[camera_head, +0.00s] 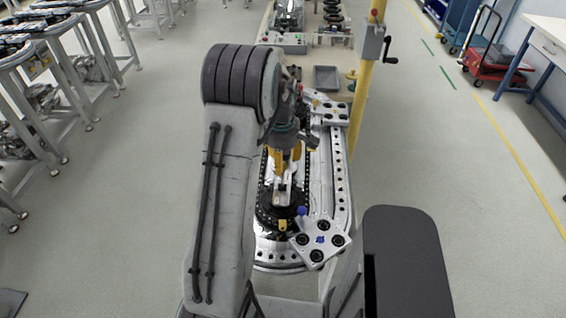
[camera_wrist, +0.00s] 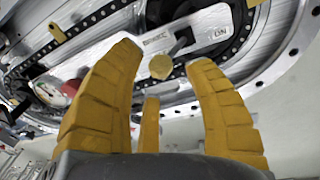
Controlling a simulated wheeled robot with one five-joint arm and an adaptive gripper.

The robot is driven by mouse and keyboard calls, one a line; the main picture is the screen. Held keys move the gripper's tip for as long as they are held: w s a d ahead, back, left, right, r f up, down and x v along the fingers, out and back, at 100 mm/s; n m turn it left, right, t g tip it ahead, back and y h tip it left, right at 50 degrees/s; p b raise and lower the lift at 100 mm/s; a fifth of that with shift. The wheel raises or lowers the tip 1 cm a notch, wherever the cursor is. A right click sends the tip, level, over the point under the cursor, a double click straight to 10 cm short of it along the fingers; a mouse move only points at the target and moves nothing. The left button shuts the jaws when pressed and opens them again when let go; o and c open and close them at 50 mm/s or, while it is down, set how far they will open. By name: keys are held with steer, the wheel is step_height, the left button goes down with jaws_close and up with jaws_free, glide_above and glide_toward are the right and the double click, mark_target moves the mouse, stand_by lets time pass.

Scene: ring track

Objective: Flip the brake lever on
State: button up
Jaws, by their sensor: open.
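The knob points down and left, away from the "ON" mark. My gripper (camera_wrist: 163,57) is open, its yellow fingers spread to the left and right of the knob. I cannot tell whether any finger touches it. In the head view my gripper (camera_head: 283,165) is over the ring track (camera_head: 343,190); the lever is not clear there.
A carriage plate with black rollers (camera_head: 320,241) sits at the track's near right. Another carriage (camera_head: 330,112) is farther back. A yellow post (camera_head: 364,90) with a crank box stands right of the track. A grey tray (camera_head: 327,77) lies behind.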

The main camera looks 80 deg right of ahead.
steer(key=shift+d+f, duration=0.1)
steer(key=shift+f, duration=1.05)
jaws_close()
